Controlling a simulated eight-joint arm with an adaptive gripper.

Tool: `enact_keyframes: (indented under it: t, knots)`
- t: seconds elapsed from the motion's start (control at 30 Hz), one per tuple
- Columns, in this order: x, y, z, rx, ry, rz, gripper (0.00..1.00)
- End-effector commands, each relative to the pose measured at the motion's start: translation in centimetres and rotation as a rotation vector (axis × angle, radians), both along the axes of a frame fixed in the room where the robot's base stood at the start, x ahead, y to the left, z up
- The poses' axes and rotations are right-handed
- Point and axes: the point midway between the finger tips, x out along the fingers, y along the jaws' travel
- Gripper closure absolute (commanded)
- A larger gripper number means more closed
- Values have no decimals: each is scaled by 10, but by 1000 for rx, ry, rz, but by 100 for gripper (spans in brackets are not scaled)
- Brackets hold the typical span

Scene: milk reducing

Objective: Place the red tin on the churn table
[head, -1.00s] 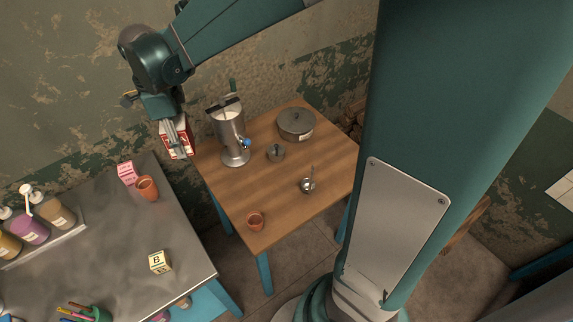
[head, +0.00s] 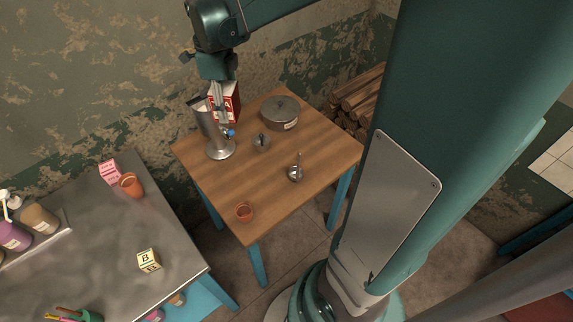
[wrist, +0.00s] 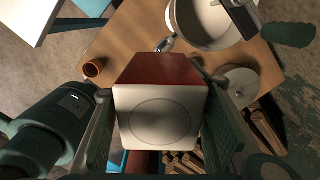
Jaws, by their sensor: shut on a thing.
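The red tin (head: 232,103) is a boxy red container with white parts. My gripper (head: 221,112) points down and is shut on it, with a finger on either side. In the wrist view, the tin's pale end (wrist: 160,118) with a round outline faces the camera and hides what lies behind it. The churn table (head: 270,180) is a wooden table with blue legs. In the head view, the tin appears up in the air near the table's back edge, beside the top of the metal churn (head: 214,138). Its exact height cannot be told.
The front middle is mostly clear. Firewood (head: 358,97) is stacked behind. A metal counter (head: 90,235) stands left.

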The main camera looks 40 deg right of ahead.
Motion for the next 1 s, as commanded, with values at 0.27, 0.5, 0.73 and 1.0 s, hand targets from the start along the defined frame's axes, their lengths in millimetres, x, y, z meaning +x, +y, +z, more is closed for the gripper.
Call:
enact_keyframes:
  t: [0.27,0.5,0.73,1.0]
  knots:
    - [-18,-54,-1,0,0,-124,72]
    - [-39,-101,-1,0,0,-239,72]
    - [-63,-143,-1,0,0,-348,72]
    - [-94,-189,-2,0,0,-476,72]
